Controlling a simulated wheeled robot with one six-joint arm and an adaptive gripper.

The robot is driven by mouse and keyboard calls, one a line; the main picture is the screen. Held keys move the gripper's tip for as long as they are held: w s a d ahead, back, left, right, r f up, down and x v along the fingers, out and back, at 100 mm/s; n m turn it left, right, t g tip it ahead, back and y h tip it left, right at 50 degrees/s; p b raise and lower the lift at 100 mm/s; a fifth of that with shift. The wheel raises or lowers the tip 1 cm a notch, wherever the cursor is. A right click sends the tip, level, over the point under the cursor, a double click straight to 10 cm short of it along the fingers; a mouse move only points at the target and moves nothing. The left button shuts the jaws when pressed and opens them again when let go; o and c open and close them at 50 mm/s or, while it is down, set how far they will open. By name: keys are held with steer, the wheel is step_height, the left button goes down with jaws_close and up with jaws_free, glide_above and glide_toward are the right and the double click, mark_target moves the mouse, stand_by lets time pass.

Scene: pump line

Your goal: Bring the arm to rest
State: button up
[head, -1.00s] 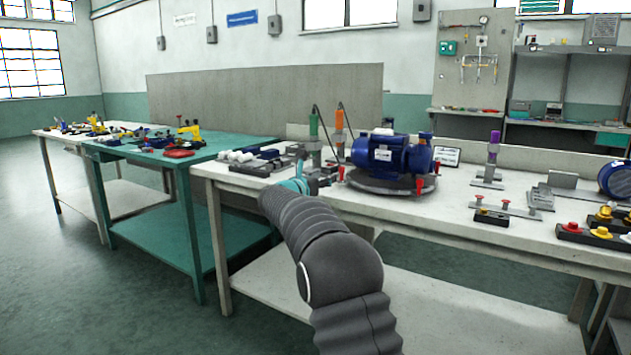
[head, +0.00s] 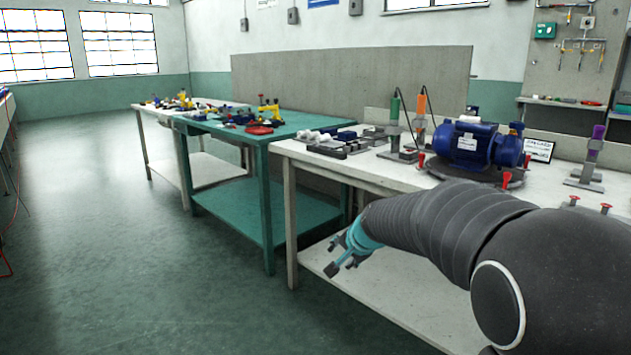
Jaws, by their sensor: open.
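My arm reaches in from the lower right of the head view, its dark ribbed sleeve ending in a teal wrist. My gripper (head: 340,258) hangs in front of the white workbench (head: 330,167), below the level of its top and clear of it. The jaws point down and left, stand apart and hold nothing. A blue pump motor (head: 466,143) sits on a dark round base on the workbench, behind my arm. My arm hides part of the bench front and its lower shelf.
A green table (head: 288,127) with yellow and red tools stands left of the workbench, and a white table is beyond it. Green and orange-handled tools (head: 394,108) stand upright in holders near the motor. The floor (head: 150,260) at left is open.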

steer(key=s+d+n+h, duration=0.1)
steer(key=s+d+n, duration=0.1)
steer(key=s, duration=1)
steer(key=s+d+n+g+h, duration=0.1)
steer(key=s+d+n, duration=0.2)
steer(key=s, duration=0.9)
steer(key=s+d+n+g+h, duration=0.1)
steer(key=s+d, duration=0.3)
steer(key=s, duration=0.9)
steer(key=shift+r+n, duration=0.3)
steer(key=shift+n, duration=0.4)
steer(key=shift+s, duration=0.1)
